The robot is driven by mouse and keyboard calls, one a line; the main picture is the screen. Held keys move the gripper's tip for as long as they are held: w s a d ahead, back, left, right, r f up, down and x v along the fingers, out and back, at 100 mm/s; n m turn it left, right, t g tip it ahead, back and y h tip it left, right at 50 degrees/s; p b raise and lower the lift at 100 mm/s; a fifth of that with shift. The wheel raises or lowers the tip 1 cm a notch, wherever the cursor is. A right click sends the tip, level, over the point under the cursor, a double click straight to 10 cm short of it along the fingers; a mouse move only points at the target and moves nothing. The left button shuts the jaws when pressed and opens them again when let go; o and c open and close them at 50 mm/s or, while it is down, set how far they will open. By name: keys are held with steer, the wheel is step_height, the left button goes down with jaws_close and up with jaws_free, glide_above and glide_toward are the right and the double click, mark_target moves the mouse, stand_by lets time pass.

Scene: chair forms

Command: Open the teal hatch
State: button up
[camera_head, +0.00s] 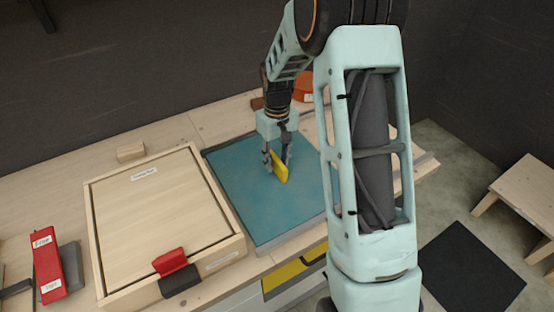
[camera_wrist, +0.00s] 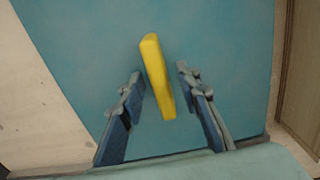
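The teal hatch (camera_head: 262,212) is a flat panel set in the wooden worktop, and it looks closed. It also fills most of the wrist view (camera_wrist: 90,45). A yellow handle (camera_head: 280,167) stands up from its surface. My gripper (camera_head: 277,160) is over the hatch with its fingers pointing down at the handle. In the wrist view, the two blue fingers (camera_wrist: 158,90) are spread apart, one on each side of the yellow handle (camera_wrist: 157,75). Gaps show between the handle and both fingers. My arm hides the right part of the hatch.
A wooden box with a labelled lid (camera_head: 150,220) and a red clip (camera_head: 170,263) stands just left of the hatch. A red object (camera_head: 47,262) lies farther left. A small wooden block (camera_head: 130,152) and an orange object (camera_head: 303,88) are behind. A yellow-fronted drawer (camera_head: 290,274) is below.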

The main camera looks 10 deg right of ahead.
steer(key=shift+c, duration=0.5)
jaws_close()
steer(key=shift+d, duration=0.1)
